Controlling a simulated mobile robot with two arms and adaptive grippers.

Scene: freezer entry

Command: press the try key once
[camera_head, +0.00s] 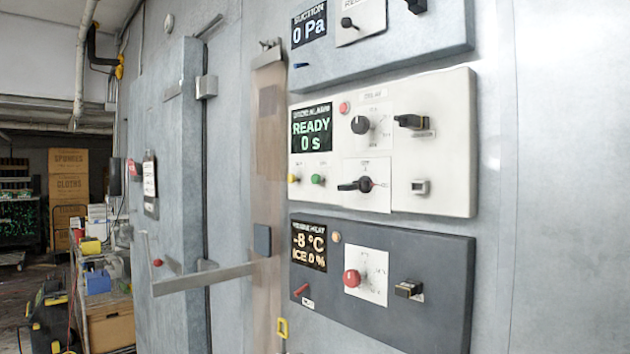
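A white control panel (448,150) is fixed to the wall at centre right. Its display (312,128) reads "READY" and "0 s". Under the display are a yellow button (292,179) and a green button (318,179). A small red round part (344,107) is at the panel's upper left. A black rotary knob (361,124) and a black lever switch (356,185) are right of the display and buttons. The small labels are too blurred to tell which part is the try key. Neither of my grippers is in view.
A blue-grey panel (440,40) reading "0 Pa" is above, and a dark panel (440,290) reading "-8 °C" and "ICE 0 %" is below. A freezer door (165,220) with a long metal handle (205,279) is at left. A cluttered bench (108,305) stands beyond.

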